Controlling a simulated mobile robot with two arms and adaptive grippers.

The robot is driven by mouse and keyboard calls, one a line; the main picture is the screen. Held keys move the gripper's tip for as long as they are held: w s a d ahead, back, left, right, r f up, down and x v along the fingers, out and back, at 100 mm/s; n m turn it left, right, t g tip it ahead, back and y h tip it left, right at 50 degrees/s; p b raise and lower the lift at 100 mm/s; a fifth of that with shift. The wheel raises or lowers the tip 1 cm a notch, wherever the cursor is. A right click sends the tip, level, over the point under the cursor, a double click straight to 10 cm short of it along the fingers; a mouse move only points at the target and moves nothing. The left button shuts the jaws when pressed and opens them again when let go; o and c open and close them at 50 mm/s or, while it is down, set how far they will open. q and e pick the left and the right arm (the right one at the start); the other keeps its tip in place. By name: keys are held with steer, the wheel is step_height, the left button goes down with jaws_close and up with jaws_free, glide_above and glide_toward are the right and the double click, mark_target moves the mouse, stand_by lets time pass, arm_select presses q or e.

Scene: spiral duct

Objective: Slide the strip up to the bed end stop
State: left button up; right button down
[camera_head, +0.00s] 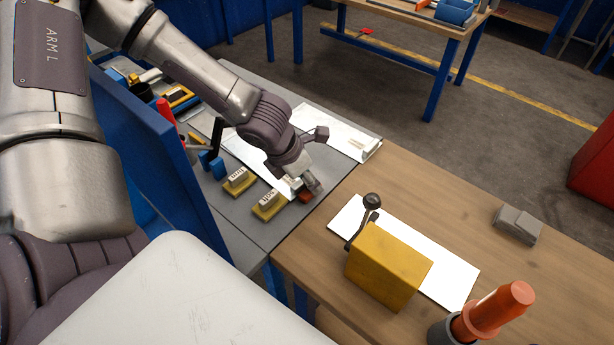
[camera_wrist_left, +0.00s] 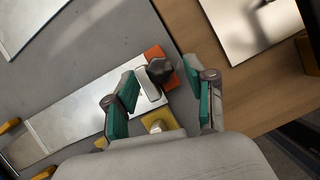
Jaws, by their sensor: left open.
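The long silver strip (camera_wrist_left: 85,110) lies flat on the grey bed (camera_head: 222,214), and part of it shows beside my left arm in the head view (camera_head: 249,155). An orange block (camera_wrist_left: 154,52) with a dark knob, seemingly the end stop, sits at the strip's end near the bed edge; it also shows in the head view (camera_head: 306,197). A small pale block (camera_wrist_left: 147,85) stands on the strip close to the knob. I cannot tell whether strip and orange block touch. My left gripper (camera_wrist_left: 160,78) is open above this end, its green pads on either side of the pale block. My right gripper is out of view.
Two yellow blocks with labels (camera_head: 238,180) (camera_head: 268,205) stand on the bed near the strip. Another bright sheet (camera_head: 335,130) lies farther back. On the wooden table (camera_head: 480,200) are a yellow box (camera_head: 388,266) with a lever, a white plate and an orange cylinder (camera_head: 493,309).

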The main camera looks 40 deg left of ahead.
arm_select(q)
steer(key=shift+w+f, duration=0.1)
steer(key=shift+f, duration=0.15)
jaws_close()
